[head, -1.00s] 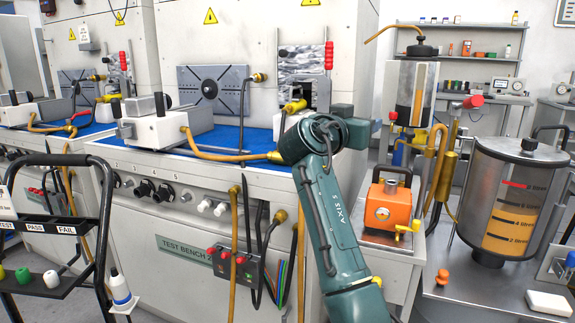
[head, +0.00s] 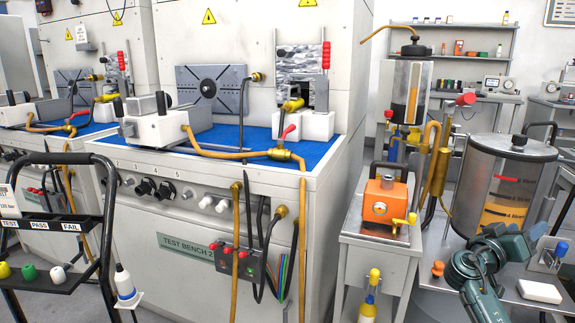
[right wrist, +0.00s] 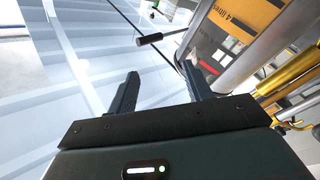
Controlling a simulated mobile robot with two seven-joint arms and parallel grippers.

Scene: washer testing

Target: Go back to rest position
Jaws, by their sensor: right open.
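My right arm shows at the lower right of the head view, in front of the measuring tank (head: 478,170) with its amber liquid. Its fingers are hard to make out there. In the right wrist view my right gripper (right wrist: 160,92) is open, with its two dark fingers apart and nothing between them. The tank's marked side also shows there, at the upper right (right wrist: 245,25). My left gripper is in neither view.
Test bench 2 (head: 140,225) stands at centre left with hoses and a blue mat. An orange device (head: 385,205) sits on a side stand. A white block (head: 539,291) lies near my arm. A black-framed trolley (head: 98,215) stands at left.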

